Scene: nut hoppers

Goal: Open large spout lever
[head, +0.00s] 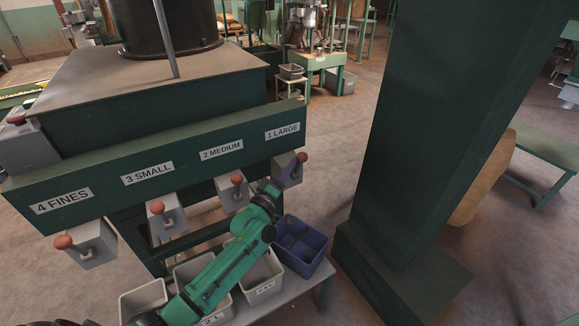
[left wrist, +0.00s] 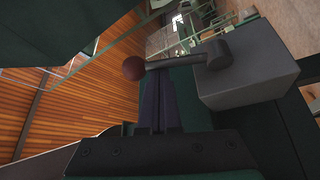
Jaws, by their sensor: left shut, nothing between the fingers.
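The large spout (head: 287,170), a grey box under the label 1 LARGE (head: 283,131), has a lever with a red knob (head: 302,157). In the left wrist view the knob (left wrist: 134,68) is at the left end of a grey lever bar (left wrist: 175,63), which runs right to a pivot on the spout box (left wrist: 250,72). My left gripper (head: 274,188) is just below and in front of this spout. Its shut, empty fingers (left wrist: 158,85) point at the bar beside the knob; I cannot tell whether they touch it. My right gripper is not in view.
The medium (head: 231,191), small (head: 165,217) and fines (head: 92,245) spouts line the hopper to the left. A blue divided bin (head: 306,262) and grey bins (head: 143,300) stand on a bench below. A thick green post (head: 440,130) rises at the right.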

